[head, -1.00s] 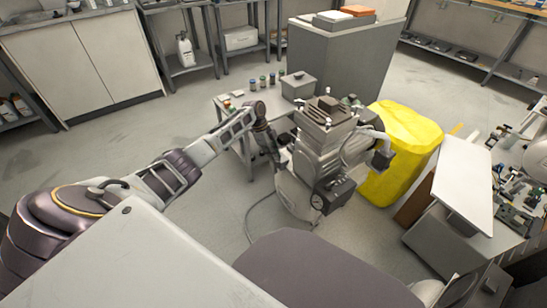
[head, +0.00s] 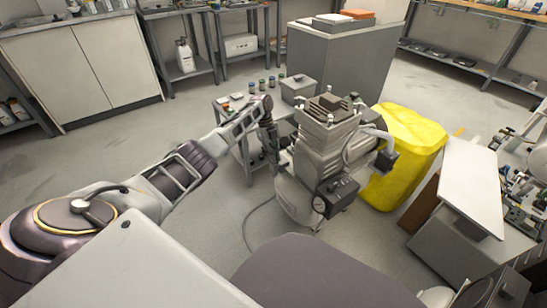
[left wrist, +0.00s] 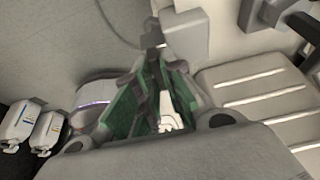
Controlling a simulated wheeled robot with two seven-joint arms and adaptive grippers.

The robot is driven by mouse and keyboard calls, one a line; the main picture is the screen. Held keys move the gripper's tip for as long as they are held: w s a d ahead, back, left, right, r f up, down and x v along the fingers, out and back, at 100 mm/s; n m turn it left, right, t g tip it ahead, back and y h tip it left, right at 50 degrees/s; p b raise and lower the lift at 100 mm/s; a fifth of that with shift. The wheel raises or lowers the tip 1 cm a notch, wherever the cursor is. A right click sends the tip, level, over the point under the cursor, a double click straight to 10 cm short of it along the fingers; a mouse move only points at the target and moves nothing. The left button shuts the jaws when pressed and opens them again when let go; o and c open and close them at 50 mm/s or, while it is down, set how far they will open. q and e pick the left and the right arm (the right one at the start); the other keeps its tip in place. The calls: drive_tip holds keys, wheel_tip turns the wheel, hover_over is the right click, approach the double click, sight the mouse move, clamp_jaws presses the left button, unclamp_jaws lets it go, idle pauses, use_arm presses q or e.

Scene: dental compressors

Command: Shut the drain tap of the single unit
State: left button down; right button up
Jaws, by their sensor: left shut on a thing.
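My left gripper (head: 273,158) reaches down at the tank's left side. In the left wrist view my left gripper (left wrist: 158,95) has its green-padded fingers closed around a small white part (left wrist: 168,112), apparently the drain tap. The fingers hide most of it, so its angle cannot be told. My right gripper is not in view.
A low grey table (head: 226,108) with small jars stands behind my left gripper. A hose (head: 248,225) lies on the floor at left. A grey cabinet (head: 340,65) stands behind. The floor at left is clear.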

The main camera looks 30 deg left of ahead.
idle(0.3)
use_arm(q)
drive_tip(key=c, duration=1.5)
unclamp_jaws()
drive_tip(key=shift+v, duration=6)
drive_tip(key=shift+s+f, duration=0.1)
